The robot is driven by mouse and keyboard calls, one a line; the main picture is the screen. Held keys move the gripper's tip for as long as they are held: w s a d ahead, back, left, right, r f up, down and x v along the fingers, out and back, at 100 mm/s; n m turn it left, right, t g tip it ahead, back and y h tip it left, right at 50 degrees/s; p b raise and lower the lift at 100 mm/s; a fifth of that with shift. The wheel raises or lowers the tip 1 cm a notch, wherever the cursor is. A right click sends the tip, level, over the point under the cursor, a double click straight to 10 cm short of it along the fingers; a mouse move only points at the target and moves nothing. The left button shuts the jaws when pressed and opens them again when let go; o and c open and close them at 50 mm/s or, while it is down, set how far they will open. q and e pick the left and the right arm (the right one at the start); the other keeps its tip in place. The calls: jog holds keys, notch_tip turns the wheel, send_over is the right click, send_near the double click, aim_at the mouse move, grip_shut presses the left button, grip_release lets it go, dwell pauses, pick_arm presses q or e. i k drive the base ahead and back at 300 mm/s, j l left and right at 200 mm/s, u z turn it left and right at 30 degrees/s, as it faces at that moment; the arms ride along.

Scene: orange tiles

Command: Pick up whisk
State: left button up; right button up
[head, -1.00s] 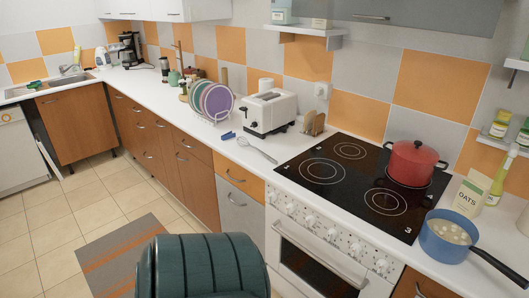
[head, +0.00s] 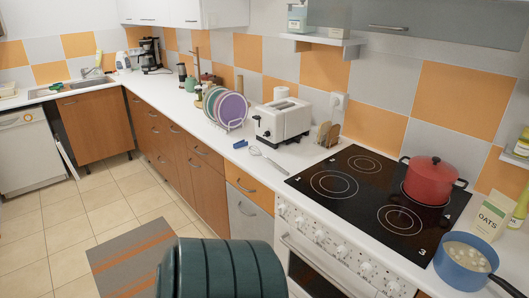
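The whisk (head: 267,159) lies flat on the white counter, between the white toaster and the black hob. Its pale wire head is at the back left and its handle points toward the front right. A small blue object (head: 240,144) lies just left of it. Neither of my grippers shows in the head view. A dark green ribbed part at the bottom centre is close to the camera and looks like my own arm.
The white toaster (head: 283,121) stands behind the whisk, with a rack of plates (head: 231,109) to its left. The hob (head: 352,190) holds a red pot (head: 429,181). A blue saucepan (head: 465,263) stands at the right. The tiled floor (head: 108,203) is open at the left.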

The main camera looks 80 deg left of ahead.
aim_at(280, 168)
jog(key=i+j, duration=0.65)
jog(key=i, duration=0.15)
jog(key=u, duration=2.8)
jog(key=i+l, duration=0.05)
jog(key=l, duration=0.05)
